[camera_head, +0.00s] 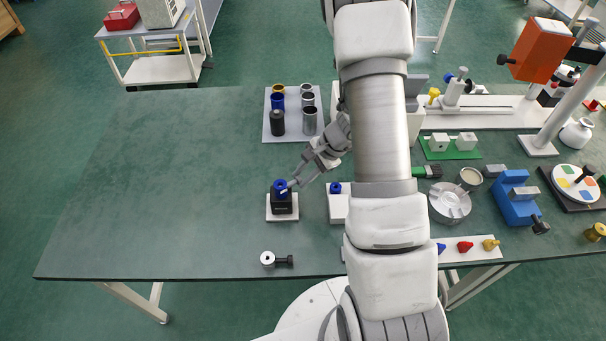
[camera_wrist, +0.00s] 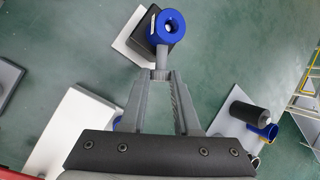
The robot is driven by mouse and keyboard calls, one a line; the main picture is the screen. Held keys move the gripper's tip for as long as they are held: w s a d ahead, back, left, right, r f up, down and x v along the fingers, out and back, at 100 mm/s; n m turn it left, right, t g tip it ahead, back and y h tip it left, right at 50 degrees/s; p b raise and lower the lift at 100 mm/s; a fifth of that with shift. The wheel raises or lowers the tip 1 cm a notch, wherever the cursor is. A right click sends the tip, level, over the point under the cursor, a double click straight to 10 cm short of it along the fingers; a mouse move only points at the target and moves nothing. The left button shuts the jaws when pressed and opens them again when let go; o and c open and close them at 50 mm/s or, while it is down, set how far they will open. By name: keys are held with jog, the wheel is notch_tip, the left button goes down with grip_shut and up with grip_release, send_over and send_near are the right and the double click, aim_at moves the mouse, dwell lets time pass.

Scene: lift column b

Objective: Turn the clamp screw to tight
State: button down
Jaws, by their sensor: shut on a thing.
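A black block (camera_head: 282,207) stands on a white base plate (camera_head: 271,214) left of my arm. On top of it sits a blue ring-shaped head (camera_head: 280,186), which looks like the clamp screw. In the head view my gripper (camera_head: 295,183) reaches the block from the upper right. Any tightness marking cannot be made out.
A second white plate with a blue knob (camera_head: 335,188) stands close on the right. A grey tray (camera_head: 268,128) of cups and cylinders lies behind. The left table is clear.

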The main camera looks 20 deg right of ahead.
jog(key=shift+r+g+p, duration=0.2)
jog(key=shift+g+p, duration=0.2)
jog(key=shift+p, duration=0.7)
jog(key=shift+w+r+g+p, duration=0.15)
jog(key=shift+g+p, duration=0.15)
jog(key=shift+p, duration=0.7)
jog(key=shift+w+a+m+g+h+p, duration=0.15)
jog(key=shift+g+p, duration=0.15)
jog(key=shift+p, duration=0.3)
jog(key=shift+d+m+g+h+p, duration=0.15)
jog(key=shift+g+p, duration=0.15)
jog(key=shift+p, duration=0.3)
jog(key=shift+w+a+f+m+g+h+p, duration=0.1)
jog(key=shift+w+f+m+g+h+p, duration=0.15)
jog(key=shift+g, duration=0.75)
jog(key=shift+w+f+m+g+h+p, duration=0.15)
jog(key=shift+g+h, duration=0.1)
jog(key=shift+g, duration=1.05)
jog(key=c, duration=0.6)
grip_release()
